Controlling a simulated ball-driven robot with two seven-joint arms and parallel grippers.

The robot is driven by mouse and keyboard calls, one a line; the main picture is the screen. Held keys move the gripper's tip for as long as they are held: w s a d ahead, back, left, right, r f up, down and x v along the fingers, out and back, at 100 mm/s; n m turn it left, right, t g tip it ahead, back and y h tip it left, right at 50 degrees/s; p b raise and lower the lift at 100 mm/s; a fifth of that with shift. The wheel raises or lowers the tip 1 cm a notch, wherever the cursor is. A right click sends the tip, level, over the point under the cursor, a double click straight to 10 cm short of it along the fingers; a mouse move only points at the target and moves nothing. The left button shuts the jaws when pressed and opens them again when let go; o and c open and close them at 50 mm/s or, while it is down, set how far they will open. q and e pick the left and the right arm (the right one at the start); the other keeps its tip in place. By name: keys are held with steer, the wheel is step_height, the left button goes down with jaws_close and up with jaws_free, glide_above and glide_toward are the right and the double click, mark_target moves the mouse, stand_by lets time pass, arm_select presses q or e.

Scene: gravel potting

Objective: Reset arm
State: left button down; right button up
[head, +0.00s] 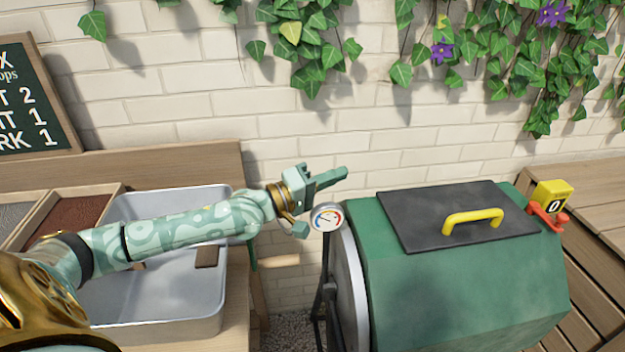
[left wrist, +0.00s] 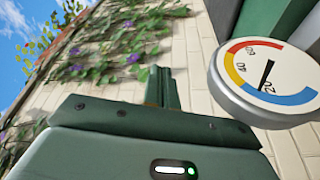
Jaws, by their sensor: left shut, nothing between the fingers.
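My left arm comes in from the left in the head view, reaching over a grey metal tub. My left gripper (head: 335,176) is shut and empty, held up in front of the brick wall and just above a round dial gauge (head: 327,217). In the left wrist view the closed fingers (left wrist: 162,87) point toward the wall, with the gauge (left wrist: 265,80) close by on the right. Its face has red, yellow and blue bands and a dark needle. My right gripper shows in neither view.
A green drum (head: 460,285) with a dark lid (head: 415,225) and yellow handle (head: 472,218) stands right of the gauge. A yellow counter (head: 553,194) and red lever (head: 548,218) sit at its far end. The metal tub (head: 150,328) is on the left, a chalkboard (head: 30,100) behind. Ivy (head: 310,45) hangs above.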

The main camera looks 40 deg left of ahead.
arm_select(q)
steer(key=v, duration=0.5)
steer(key=shift+s+p, duration=0.1)
steer(key=shift+p, duration=0.3)
